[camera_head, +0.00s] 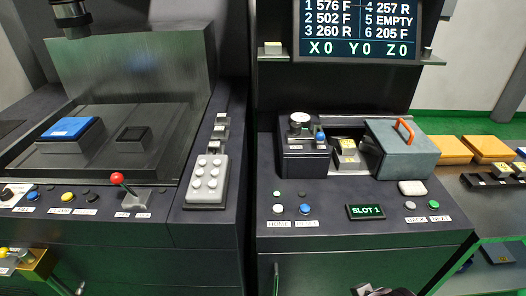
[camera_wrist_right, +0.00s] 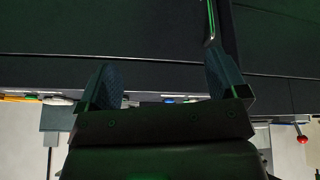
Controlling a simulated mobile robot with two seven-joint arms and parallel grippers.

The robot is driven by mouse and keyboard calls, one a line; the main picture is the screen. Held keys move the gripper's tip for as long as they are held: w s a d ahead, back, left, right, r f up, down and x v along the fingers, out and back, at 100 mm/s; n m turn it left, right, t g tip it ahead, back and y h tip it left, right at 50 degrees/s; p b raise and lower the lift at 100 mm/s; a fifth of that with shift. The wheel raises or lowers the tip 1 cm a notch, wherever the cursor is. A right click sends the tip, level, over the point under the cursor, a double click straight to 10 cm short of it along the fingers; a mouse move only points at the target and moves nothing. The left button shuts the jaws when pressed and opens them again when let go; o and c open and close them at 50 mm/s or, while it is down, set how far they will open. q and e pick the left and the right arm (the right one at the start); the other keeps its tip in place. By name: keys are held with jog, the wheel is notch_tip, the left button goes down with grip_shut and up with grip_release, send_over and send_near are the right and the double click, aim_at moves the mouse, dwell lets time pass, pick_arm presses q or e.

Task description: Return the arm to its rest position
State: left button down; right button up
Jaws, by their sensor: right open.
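My right gripper (camera_wrist_right: 165,82) is open in the right wrist view, with its two dark fingers apart and nothing between them. They point at the dark cabinet front, and a metal handle (camera_wrist_right: 210,25) shows beyond the fingertips. In the head view only a small part of my right gripper (camera_head: 374,291) shows at the bottom edge, below the right-hand console (camera_head: 350,225). My left gripper is in neither view.
The console carries a grey cover with an orange handle (camera_head: 403,130), a SLOT 1 display (camera_head: 366,211) and several buttons. A red-knobbed lever (camera_head: 117,178) stands on the left machine. Orange bins (camera_head: 491,149) are at the right. A screen (camera_head: 358,30) hangs above.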

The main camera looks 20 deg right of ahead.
jog(key=w+f+t, duration=0.5)
jog(key=f+t, duration=0.1)
jog(key=f, duration=0.2)
jog(key=shift+n+t+y, duration=0.3)
jog(key=shift+n, duration=0.1)
jog(key=shift+w+a, duration=0.1)
jog(key=shift+c, duration=0.4)
